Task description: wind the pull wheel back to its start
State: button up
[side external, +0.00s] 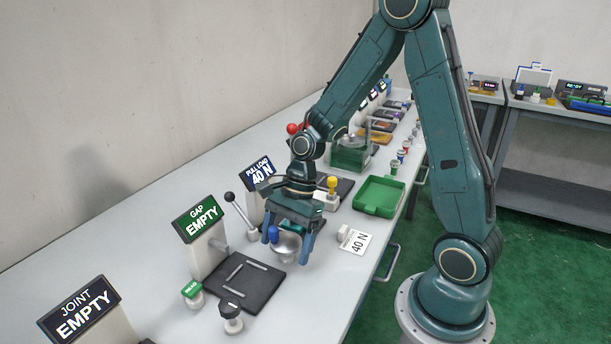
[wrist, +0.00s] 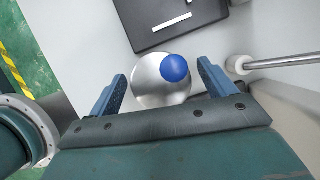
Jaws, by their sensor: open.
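The pull wheel (side external: 290,247) is a silver round body with a blue knob (side external: 273,234) on it. In the wrist view the wheel (wrist: 150,82) sits between my two blue fingers, with the blue knob (wrist: 174,68) off its centre, toward the upper right. My gripper (side external: 288,243) is open and points down over the wheel, one finger on either side. Gaps show beside the wheel in the wrist view, and I see no firm grip. My gripper hides part of the wheel in the side view. A sign (side external: 259,174) reading "PULL LOAD 40 N" stands behind.
A lever with a black ball (side external: 230,197) rises left of my gripper. A dark plate with metal bars (side external: 243,283) lies in front, near a green button (side external: 192,290) and black knob (side external: 231,313). A "40 N" card (side external: 356,242) and green tray (side external: 379,196) lie to the right.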

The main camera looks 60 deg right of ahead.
jog(key=c, duration=1)
jog(key=shift+n, duration=0.4)
jog(key=n+g, duration=0.1)
jog(key=n, duration=0.2)
jog(key=n+g, duration=0.1)
jog(key=n, duration=0.2)
jog(key=shift+g, duration=0.3)
jog(key=n+g+h, duration=0.1)
jog(key=n, duration=0.5)
jog(key=shift+g+h, duration=0.4)
jog(key=n+h, duration=0.1)
jog(key=n, duration=0.3)
jog(key=shift+g, duration=0.3)
jog(key=n+h, duration=0.2)
jog(key=n, duration=0.2)
jog(key=shift+n, duration=0.3)
jog(key=n+h, duration=0.1)
jog(key=n, duration=0.2)
jog(key=shift+n+t+h, duration=0.6)
jog(key=shift+n+h, duration=0.3)
jog(key=shift+n, duration=1.3)
